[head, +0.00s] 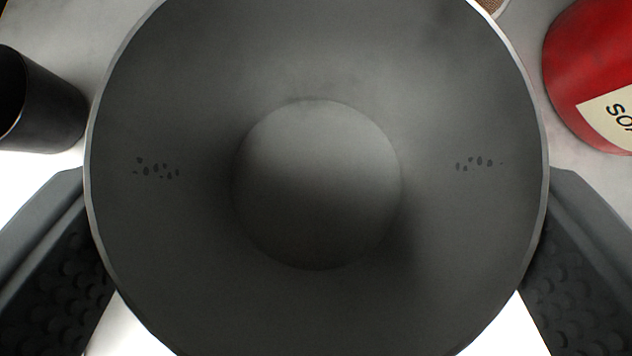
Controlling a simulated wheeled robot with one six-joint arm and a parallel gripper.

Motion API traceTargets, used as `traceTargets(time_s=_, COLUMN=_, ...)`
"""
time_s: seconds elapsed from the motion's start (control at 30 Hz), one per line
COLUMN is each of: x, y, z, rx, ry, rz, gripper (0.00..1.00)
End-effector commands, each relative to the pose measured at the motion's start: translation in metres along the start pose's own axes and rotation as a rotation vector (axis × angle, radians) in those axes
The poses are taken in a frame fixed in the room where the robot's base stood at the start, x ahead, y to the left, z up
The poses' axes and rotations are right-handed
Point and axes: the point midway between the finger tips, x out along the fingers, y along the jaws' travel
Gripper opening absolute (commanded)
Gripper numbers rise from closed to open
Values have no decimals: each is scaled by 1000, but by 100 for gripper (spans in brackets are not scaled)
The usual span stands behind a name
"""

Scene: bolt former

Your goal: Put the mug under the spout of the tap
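A dark grey round vessel, which I take to be the mug (318,60), fills the middle of the head view. I look straight down into it and see its flat round bottom; it looks empty. No handle shows. My gripper (318,182) has one ridged finger against the left side of its rim and one against the right side, so it is shut on the vessel. Small dark spots show on the inner wall at both sides, level with the fingers. The tap and its spout are not in view.
A black cup-like container (50,108) stands close by at the left. A red container with a pale label (585,65) stands at the right. A small brown textured thing (492,6) shows at the top edge. Pale grey surface (75,25) lies between them.

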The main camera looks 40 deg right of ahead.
Motion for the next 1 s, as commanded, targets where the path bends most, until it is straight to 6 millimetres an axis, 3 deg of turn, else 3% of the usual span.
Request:
traceTargets(time_s=0.3, x=24, y=0, z=24, rx=0, ry=0, rz=0, gripper=52)
traceTargets(time_s=0.67, x=26, y=0, z=26, rx=0, ry=1, rz=0, gripper=52)
traceTargets(time_s=0.7, x=27, y=0, z=27, rx=0, ry=1, rz=0, gripper=81)
traceTargets(time_s=0.8, x=27, y=0, z=27, rx=0, ry=1, rz=0, gripper=100)
traceTargets(time_s=1.0, x=26, y=0, z=26, rx=0, ry=1, rz=0, gripper=100)
